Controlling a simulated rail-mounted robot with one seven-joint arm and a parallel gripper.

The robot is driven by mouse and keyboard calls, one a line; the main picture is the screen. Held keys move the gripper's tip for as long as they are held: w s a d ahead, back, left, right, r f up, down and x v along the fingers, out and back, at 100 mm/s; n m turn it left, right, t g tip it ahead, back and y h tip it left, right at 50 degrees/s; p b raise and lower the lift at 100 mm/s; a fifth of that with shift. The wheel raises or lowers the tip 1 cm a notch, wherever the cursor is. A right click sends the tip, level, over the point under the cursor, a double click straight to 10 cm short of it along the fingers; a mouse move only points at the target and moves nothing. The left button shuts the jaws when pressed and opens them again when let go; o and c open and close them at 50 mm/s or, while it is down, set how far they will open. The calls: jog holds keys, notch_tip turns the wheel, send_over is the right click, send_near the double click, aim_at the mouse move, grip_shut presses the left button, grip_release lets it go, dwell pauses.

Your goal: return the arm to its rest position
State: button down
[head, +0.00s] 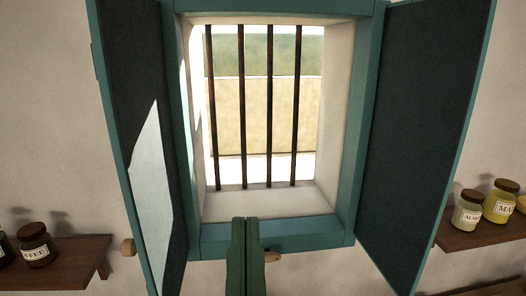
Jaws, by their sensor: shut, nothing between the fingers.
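My gripper (246,222) appears at the bottom middle of the head view as two narrow dark green fingers. They point up side by side, with no visible gap and nothing held between them. Their tips overlap the lower frame of a barred window. The rest of my gripper and my arm are below the picture's edge, so the arm's pose cannot be told.
The green window frame (300,238) has dark bars (269,110). A left shutter (145,110) and right shutter (425,120) stand open. A wooden knob (272,256) shows beside the fingers. Shelves hold jars at left (36,245) and right (467,211).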

jog(key=shift+s+d+r+t+h, duration=0.15)
jog(key=shift+s+d+r+h, duration=0.15)
jog(key=shift+s+r, duration=0.25)
jog(key=shift+s+d+r+t+h, duration=0.15)
jog(key=shift+s+d+r+h, duration=0.2)
jog(key=shift+r, duration=0.35)
jog(key=shift+y, duration=0.25)
dwell(1.0)
